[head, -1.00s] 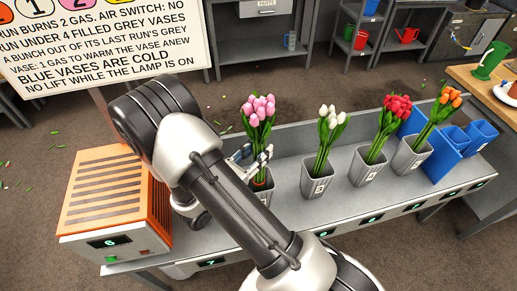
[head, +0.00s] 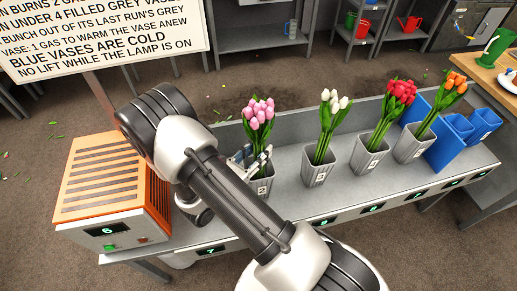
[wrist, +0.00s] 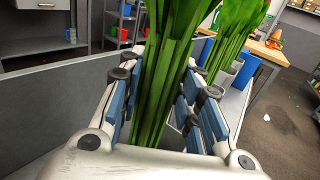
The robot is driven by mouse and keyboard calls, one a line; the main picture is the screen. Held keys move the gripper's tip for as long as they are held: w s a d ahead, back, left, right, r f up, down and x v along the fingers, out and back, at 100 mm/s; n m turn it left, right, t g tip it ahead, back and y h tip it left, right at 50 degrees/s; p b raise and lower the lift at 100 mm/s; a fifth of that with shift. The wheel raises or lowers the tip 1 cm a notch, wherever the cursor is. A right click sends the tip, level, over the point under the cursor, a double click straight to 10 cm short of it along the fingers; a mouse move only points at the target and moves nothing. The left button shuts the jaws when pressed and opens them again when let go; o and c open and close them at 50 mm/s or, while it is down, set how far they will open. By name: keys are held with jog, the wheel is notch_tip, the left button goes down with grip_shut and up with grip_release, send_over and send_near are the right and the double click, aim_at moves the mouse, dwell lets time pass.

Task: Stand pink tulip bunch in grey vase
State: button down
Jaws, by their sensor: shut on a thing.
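The pink tulip bunch (head: 259,113) stands upright with its stems going down into the grey vase (head: 263,187) nearest the orange machine. My gripper (head: 250,162) is at the stems just above this vase's rim. In the wrist view the green stems (wrist: 163,95) pass between the blue-padded fingers of my gripper (wrist: 160,105), which is shut on them. My arm hides part of the vase's left side. Whether the stem ends touch the vase bottom cannot be seen.
Grey vases with white (head: 326,135), red (head: 382,125) and orange tulips (head: 428,115) stand to the right on the bench (head: 235,227). Blue vases (head: 446,148) stand at its right end. An orange machine (head: 112,185) showing 6 and a sign (head: 100,35) are at left.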

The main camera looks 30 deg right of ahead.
jog(key=shift+f, duration=0.55)
jog(key=c, duration=1.1)
grip_release()
jog(key=shift+o, duration=0.5)
jog(key=o, duration=0.6)
jog(key=shift+c, duration=0.2)
jog(key=v, duration=1.2)
